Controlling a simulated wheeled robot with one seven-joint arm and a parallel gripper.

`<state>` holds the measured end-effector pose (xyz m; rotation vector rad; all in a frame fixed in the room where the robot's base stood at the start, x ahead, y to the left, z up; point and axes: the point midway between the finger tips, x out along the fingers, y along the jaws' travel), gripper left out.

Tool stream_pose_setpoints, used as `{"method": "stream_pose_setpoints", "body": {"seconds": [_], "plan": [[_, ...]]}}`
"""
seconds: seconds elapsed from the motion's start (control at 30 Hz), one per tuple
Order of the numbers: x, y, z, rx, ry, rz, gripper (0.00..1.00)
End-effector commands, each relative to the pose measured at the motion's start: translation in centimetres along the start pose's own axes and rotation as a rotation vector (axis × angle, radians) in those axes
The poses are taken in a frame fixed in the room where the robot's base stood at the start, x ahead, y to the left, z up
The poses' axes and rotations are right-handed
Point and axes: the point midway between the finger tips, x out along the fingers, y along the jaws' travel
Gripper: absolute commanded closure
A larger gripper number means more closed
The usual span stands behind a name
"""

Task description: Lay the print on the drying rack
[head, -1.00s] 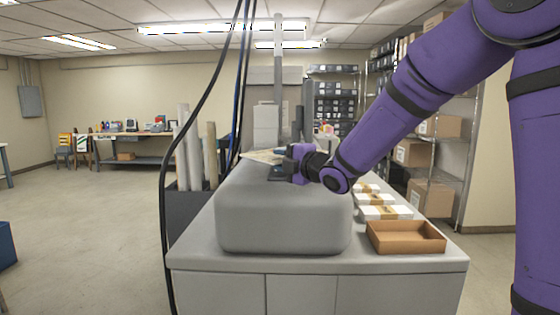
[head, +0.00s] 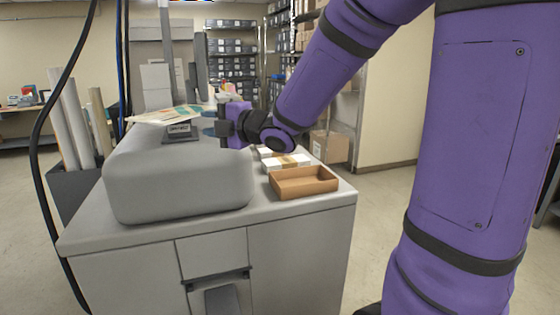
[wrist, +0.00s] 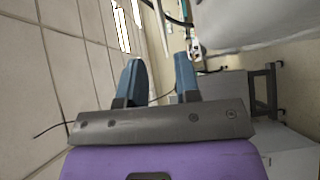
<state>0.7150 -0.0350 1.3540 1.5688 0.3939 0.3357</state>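A flat cream sheet with green patches, which may be the print (head: 165,116), lies at the far side of the top of the grey machine (head: 180,180) in the head view. My gripper (head: 209,123) is above the machine's right side, just right of the sheet. In the wrist view my gripper's two blue-grey fingers (wrist: 159,62) stand apart with nothing visible between them. I cannot make out a drying rack for certain in either view.
An empty brown tray (head: 303,182) and white stacks with tan bands (head: 285,160) sit on the cabinet top right of the machine. Dark cables (head: 50,130) hang at left. Pale rolls (head: 75,115) stand behind them.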

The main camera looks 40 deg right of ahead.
Motion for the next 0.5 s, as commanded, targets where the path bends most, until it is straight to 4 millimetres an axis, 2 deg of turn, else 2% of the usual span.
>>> {"method": "stream_pose_setpoints", "body": {"seconds": [0.13, 0.27, 0.5], "plan": [[-1.7, 0.7, 0.7, 0.123, -0.153, -0.071, 0.7], [-4.3, 0.9, 1.3, 0.303, -0.333, -0.136, 0.7], [-10.8, 0.1, 0.8, 0.698, -0.645, -0.225, 0.7]]}}
